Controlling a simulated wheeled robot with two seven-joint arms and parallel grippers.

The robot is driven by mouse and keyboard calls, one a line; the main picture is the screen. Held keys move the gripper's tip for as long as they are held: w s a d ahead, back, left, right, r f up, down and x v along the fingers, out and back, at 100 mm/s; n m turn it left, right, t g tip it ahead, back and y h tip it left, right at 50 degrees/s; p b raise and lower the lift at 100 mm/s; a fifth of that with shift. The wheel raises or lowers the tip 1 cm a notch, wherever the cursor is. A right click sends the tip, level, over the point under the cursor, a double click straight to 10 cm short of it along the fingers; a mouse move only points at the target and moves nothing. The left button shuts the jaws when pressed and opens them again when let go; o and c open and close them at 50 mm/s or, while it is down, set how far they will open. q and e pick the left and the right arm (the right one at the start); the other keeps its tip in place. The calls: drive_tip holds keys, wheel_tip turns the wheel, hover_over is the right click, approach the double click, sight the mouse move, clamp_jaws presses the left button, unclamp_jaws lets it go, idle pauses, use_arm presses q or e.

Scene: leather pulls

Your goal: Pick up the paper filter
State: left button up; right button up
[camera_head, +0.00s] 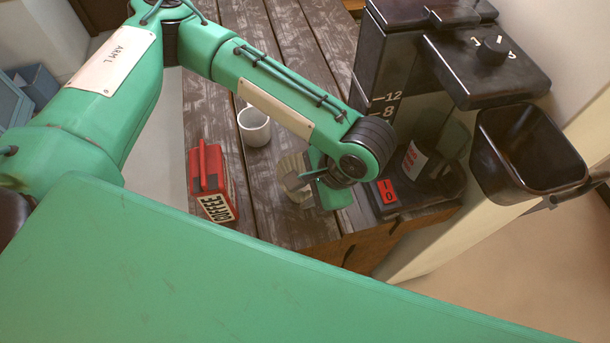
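The paper filter (289,168) is a pale, ribbed cup on the wooden table, left of the coffee maker. My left gripper (306,184) is at the filter's right side, pointing left, and covers part of it. Its wrist hides much of the fingers, so I cannot tell whether they are closed on the filter. My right gripper (570,197) shows only in part at the right edge. It is shut on the handle of a black filter basket (527,150), which it holds up clear of the table, with its open top showing.
A black coffee maker (385,75) stands at the table's right end, with a glass carafe on its base. A white mug (254,127) and a red coffee box (209,179) stand left of the filter. The wooden table (231,27) is bare farther back.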

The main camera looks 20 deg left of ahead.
use_arm(q)
drive_tip(key=shift+s+f, duration=0.1)
drive_tip(key=shift+f, duration=0.1)
idle(0.5)
drive_tip(key=shift+f+p, duration=0.1)
drive_tip(key=shift+p, duration=0.2)
clamp_jaws()
